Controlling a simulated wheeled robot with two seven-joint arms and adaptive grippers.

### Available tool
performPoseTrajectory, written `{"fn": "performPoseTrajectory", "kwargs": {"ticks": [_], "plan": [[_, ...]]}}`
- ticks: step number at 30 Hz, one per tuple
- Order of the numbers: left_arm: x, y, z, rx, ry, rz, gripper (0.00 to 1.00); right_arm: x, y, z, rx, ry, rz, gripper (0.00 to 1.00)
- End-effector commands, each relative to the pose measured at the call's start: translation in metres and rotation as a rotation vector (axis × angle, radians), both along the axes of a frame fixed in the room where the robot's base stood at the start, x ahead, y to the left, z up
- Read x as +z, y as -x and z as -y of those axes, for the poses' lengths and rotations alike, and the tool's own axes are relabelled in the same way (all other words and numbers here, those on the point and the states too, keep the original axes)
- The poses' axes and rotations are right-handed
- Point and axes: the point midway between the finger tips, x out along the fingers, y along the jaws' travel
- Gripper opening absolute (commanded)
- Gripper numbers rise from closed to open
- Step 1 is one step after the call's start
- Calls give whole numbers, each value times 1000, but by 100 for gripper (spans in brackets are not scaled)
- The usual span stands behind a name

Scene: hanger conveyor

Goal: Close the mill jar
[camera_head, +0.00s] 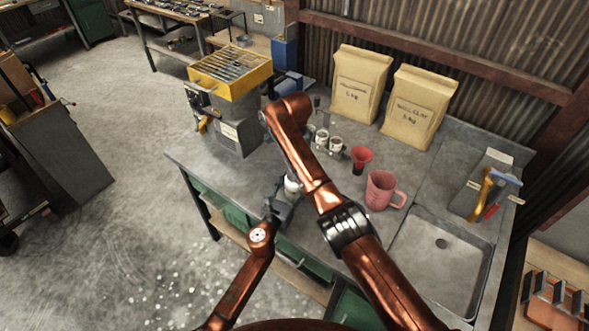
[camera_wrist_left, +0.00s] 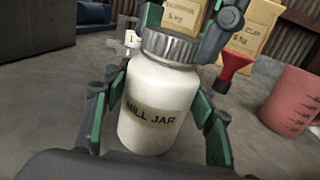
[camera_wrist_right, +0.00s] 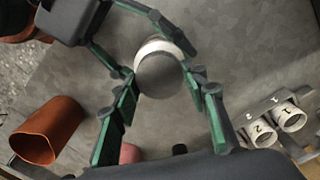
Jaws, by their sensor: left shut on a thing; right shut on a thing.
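The white mill jar (camera_wrist_left: 150,118) stands on the worktop, its label facing the left wrist camera. My left gripper (camera_wrist_left: 155,100) is shut around its body, one finger on each side. The grey ribbed lid (camera_wrist_left: 170,48) sits on the jar's mouth; I see no clear gap between them. My right gripper (camera_wrist_right: 160,62) is shut on the lid from above, and the lid's flat top (camera_wrist_right: 158,76) shows between its fingers. In the head view the jar (camera_head: 292,185) shows small beside my right arm, which hides most of the right gripper.
A red funnel (camera_head: 361,158), a pink measuring jug (camera_head: 381,191) and small numbered cups (camera_head: 336,144) stand right of the jar. Two paper sacks (camera_head: 358,88) stand behind. A sink (camera_head: 440,248) is at the right, a yellow-topped machine (camera_head: 230,72) at the left.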

Motion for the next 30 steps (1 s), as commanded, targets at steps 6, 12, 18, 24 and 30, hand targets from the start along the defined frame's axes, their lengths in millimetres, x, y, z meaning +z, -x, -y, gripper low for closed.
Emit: {"fn": "performPoseTrajectory", "kwargs": {"ticks": [6, 12, 18, 24, 30], "plan": [[-1, 2, 2, -4, 0, -1, 0, 2, -2, 1, -444, 0, 8, 20], [-1, 2, 2, -4, 0, -1, 0, 2, -2, 3, -500, 3, 11, 20], [-1, 1, 1, -3, 0, -1, 0, 2, -2, 2, -497, 3, 9, 54], [-1, 1, 1, -2, 0, -2, 0, 1, -1, 2, -495, 3, 5, 58], [-1, 1, 0, -1, 0, -2, 0, 4, -1, 1, -494, 3, 5, 58]]}}
